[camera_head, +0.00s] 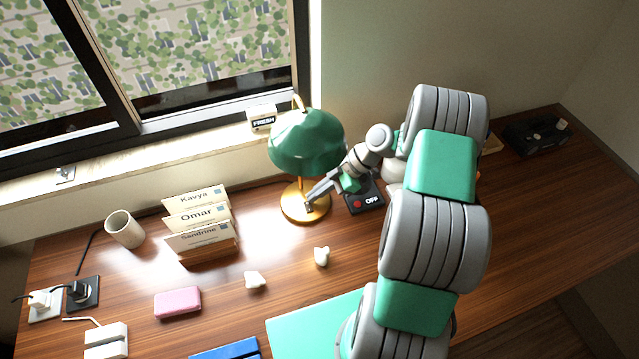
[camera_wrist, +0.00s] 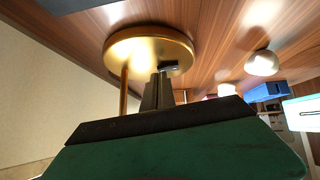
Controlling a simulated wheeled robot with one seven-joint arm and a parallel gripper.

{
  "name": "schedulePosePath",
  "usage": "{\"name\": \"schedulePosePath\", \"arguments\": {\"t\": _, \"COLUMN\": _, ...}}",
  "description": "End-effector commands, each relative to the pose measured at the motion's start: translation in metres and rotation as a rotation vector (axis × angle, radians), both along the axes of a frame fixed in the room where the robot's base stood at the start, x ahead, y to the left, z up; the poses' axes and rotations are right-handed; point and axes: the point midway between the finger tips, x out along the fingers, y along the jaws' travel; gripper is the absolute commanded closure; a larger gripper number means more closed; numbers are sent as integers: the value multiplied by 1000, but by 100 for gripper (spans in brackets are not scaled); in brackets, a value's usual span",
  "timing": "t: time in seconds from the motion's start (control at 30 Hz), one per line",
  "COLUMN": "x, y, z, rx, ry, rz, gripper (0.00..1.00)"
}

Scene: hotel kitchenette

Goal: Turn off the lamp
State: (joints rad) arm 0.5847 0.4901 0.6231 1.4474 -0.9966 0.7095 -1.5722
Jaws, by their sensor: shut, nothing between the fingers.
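The lamp has a green shade (camera_head: 306,140), a thin gold stem and a round gold base (camera_head: 291,207), and stands on the desk below the window. The gold base also shows in the wrist view (camera_wrist: 130,48), with a small dark switch (camera_wrist: 171,66) on it. My gripper (camera_head: 311,199) reaches in from the right, low under the shade, with its tips at the right side of the base. In the wrist view my gripper (camera_wrist: 160,77) is shut and empty, its tips close to the switch; I cannot tell whether they touch. The desk around the base is bright. The bulb is hidden.
A black box marked OFF with a red button (camera_head: 357,204) sits just right of the base. Name cards (camera_head: 200,222), a mug (camera_head: 125,229) and a pink block (camera_head: 177,302) stand to the left. Small white pieces (camera_head: 321,257) lie in front.

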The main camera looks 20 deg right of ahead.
Motion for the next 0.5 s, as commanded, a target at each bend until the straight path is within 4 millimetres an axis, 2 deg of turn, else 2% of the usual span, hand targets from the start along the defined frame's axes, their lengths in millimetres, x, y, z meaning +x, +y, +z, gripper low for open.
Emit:
{"name": "schedulePosePath", "arguments": {"t": 0.37, "x": 0, "y": 0, "z": -5, "rx": 0, "ry": -1, "rz": 1, "gripper": 100}}
{"name": "schedulePosePath", "arguments": {"t": 0.5, "x": 3, "y": 0, "z": -17, "rx": 0, "ry": -3, "rz": 0, "gripper": 100}}
